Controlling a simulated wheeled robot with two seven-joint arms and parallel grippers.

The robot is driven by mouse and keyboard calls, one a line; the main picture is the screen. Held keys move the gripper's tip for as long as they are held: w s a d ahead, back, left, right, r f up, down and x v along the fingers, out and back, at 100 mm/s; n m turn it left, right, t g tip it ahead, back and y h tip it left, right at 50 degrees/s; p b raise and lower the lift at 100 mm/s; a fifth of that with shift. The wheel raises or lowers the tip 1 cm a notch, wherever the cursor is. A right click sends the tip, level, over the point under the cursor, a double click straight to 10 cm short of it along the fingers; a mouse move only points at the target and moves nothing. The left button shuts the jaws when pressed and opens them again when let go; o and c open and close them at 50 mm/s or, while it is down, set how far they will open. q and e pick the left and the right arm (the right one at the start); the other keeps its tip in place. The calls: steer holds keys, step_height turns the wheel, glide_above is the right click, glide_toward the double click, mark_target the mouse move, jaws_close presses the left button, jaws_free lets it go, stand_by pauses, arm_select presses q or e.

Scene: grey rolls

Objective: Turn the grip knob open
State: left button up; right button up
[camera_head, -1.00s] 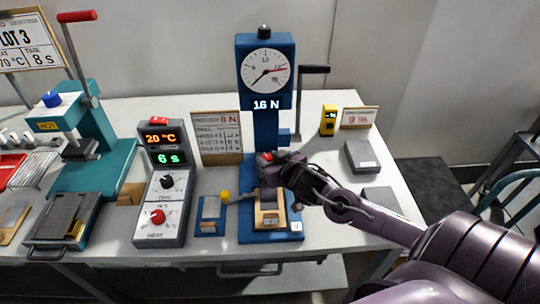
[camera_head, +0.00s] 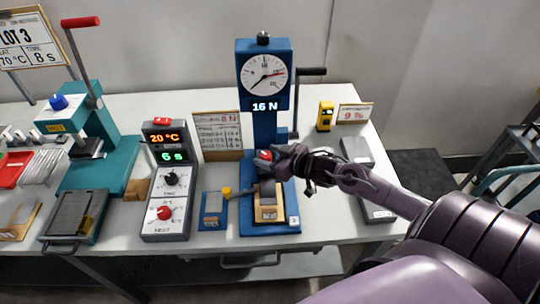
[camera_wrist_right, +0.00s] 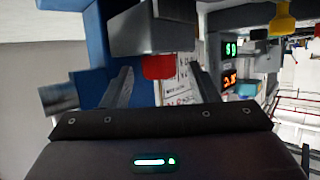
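A blue tester (camera_head: 265,130) with a round dial and a "16 N" display stands in the middle of the table. A red knob (camera_head: 264,155), which I take as the grip knob, shows on its column, partly hidden by my right gripper (camera_head: 280,160). In the right wrist view, the red knob (camera_wrist_right: 158,67) lies between the spread fingertips of my right gripper (camera_wrist_right: 161,80), with gaps on both sides. A grey block (camera_wrist_right: 150,32) is just above it there. My left gripper is out of view.
A control box (camera_head: 166,190) with displays and knobs stands left of the tester. Grey boxes (camera_head: 357,151) lie at the table's right.

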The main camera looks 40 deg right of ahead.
steer(key=v, duration=0.7)
steer(key=shift+s+r, duration=0.2)
steer(key=shift+s, duration=0.15)
steer(key=shift+d, duration=0.15)
stand_by(0.6)
